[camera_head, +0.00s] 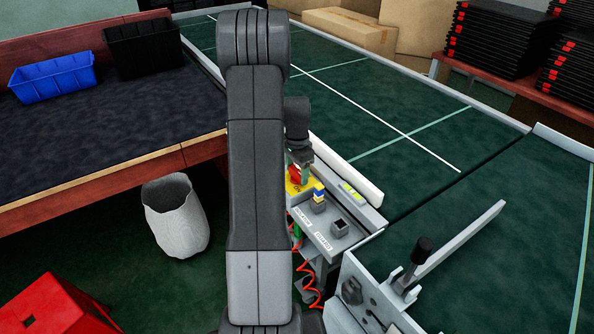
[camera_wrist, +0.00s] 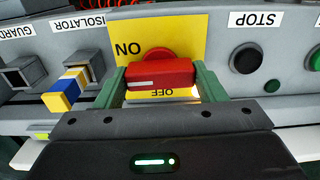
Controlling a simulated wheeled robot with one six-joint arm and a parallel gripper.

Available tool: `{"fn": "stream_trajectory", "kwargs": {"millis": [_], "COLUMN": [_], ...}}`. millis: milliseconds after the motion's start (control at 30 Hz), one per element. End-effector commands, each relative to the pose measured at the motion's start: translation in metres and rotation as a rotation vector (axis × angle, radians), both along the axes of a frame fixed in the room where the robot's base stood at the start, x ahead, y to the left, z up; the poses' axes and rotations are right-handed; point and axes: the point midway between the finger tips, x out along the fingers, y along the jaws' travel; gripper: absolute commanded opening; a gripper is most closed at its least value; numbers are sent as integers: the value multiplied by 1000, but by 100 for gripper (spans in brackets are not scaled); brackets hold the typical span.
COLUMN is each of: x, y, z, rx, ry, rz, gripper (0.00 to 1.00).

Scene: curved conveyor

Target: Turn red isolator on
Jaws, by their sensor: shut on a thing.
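The red isolator knob (camera_wrist: 160,73) sits on a yellow plate (camera_wrist: 187,32) marked ON and OFF, both upside down in the wrist view. Its bar lies level in that view, with a white line on its left half. My gripper (camera_wrist: 160,82) has its green fingers shut on the bar's two ends. In the head view the red knob (camera_head: 294,173) shows small and partly hidden behind my arm and gripper (camera_head: 299,160).
A blue and yellow key block (camera_wrist: 66,89) and an empty grey socket (camera_wrist: 22,74) stand left of the knob in the wrist view. A black button (camera_wrist: 246,58) under a STOP label is on the right. The green conveyor (camera_head: 400,130) runs behind the panel.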

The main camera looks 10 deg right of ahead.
Motion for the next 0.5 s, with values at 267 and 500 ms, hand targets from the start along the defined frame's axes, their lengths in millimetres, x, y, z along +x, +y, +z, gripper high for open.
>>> {"fn": "stream_trajectory", "kwargs": {"millis": [267,500], "x": [0,0], "y": [0,0], "z": [1,1], "rx": [-1,-1], "ry": [-1,-1], "rz": [-38,-41], "gripper": [41,41]}}
